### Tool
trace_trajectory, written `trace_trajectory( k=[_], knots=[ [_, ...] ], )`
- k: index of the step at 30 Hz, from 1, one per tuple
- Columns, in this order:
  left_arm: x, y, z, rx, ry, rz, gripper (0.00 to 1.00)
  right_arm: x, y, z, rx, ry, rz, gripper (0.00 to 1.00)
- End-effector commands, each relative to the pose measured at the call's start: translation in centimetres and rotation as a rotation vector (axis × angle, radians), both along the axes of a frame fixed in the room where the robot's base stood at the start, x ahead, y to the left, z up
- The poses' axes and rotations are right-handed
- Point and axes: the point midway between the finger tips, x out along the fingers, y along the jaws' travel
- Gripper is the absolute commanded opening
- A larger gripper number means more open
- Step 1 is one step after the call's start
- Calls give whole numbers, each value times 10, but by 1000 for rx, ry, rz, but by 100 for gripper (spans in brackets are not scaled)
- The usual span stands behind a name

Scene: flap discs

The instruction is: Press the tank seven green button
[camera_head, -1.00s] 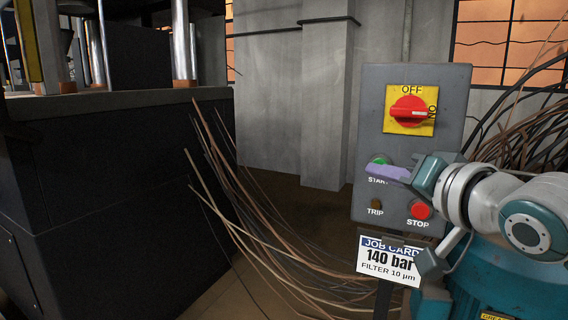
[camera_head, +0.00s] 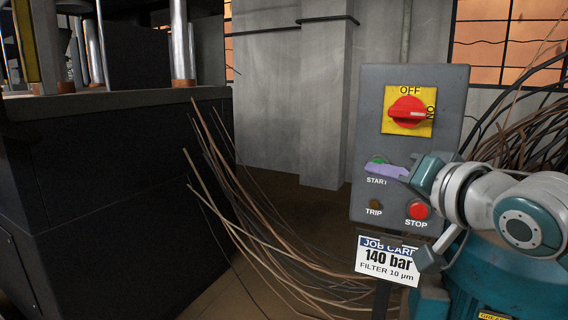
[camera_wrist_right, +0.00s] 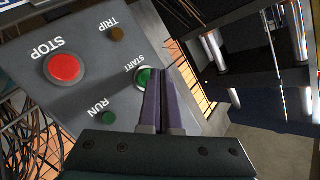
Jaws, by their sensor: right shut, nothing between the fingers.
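A grey control panel (camera_head: 361,130) carries a green START button (camera_head: 378,160), which also shows in the right wrist view (camera_wrist_right: 143,77). My right gripper (camera_head: 367,168) is shut and empty, its purple fingers pointing left across the panel. The fingertips overlap the lower part of the START button in the head view. In the right wrist view the fingertips (camera_wrist_right: 160,70) lie beside and partly over the button. I cannot tell whether they touch it or whether it is pushed in. No tank seven marking is legible. My left gripper is not in view.
The panel also has a red STOP button (camera_head: 418,210), a TRIP lamp (camera_head: 375,205), a green RUN lamp (camera_wrist_right: 109,118) and a red rotary switch (camera_head: 408,111). A job card (camera_head: 388,262) stands below. Loose cables (camera_head: 262,235) hang left of the panel.

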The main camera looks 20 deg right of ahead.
Motion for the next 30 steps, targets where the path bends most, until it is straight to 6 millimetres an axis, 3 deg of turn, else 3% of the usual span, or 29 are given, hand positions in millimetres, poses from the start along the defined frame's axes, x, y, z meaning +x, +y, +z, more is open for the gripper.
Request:
trace_trajectory(
  k=[30],
  knots=[
    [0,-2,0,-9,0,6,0,7,-8,0,0,0,0,0]
  ],
)
